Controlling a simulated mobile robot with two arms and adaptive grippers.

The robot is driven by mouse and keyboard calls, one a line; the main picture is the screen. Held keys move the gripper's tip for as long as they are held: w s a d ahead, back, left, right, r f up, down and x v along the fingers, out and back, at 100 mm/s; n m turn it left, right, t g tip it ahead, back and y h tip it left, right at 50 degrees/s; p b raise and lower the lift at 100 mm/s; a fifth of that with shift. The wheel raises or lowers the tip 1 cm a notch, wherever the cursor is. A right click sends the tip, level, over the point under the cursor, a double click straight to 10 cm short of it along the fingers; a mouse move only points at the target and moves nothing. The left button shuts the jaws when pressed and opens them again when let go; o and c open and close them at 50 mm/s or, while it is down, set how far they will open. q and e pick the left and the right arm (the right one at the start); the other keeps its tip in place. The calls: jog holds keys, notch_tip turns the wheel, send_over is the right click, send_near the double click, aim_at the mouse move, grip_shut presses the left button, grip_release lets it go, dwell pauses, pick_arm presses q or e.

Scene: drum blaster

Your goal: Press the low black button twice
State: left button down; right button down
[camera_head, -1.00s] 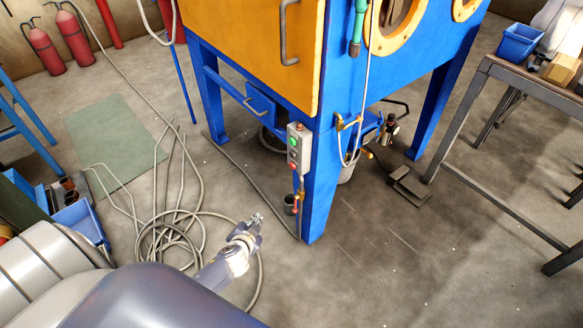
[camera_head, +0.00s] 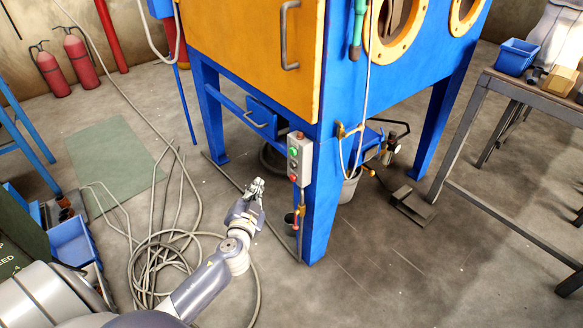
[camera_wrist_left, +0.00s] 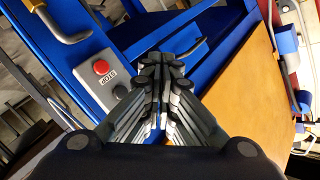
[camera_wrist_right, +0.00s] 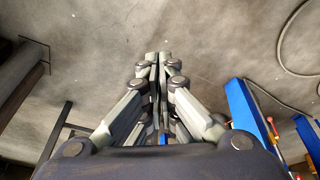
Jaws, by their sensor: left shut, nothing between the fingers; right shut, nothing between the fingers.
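A grey control box (camera_head: 299,161) is fixed to the corner of the blue cabinet frame. In the left wrist view, the box (camera_wrist_left: 108,118) shows a red button (camera_wrist_left: 101,67), a STOP label and a round black button (camera_wrist_left: 120,91). My left gripper (camera_head: 256,184) is shut and empty, left of and slightly below the box, apart from it in the head view. My right gripper (camera_wrist_right: 158,57) is shut and empty over bare floor, outside the head view.
The blue cabinet leg (camera_head: 319,225) stands below the box. A small blue drawer (camera_head: 262,116) with a handle is left of it. Coiled hose (camera_head: 160,265) lies on the floor at left. A workbench (camera_head: 535,93) stands at right.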

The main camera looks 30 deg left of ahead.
aim_at(293, 165)
pick_arm(q)
jog(key=w+d, duration=0.3)
jog(key=w, duration=0.5)
jog(key=shift+d+b, duration=0.2)
jog(key=shift+b, duration=0.2)
jog(key=shift+w, duration=0.1)
dwell(1.1)
jog(key=shift+w+d, duration=0.15)
jog(key=shift+w, duration=0.2)
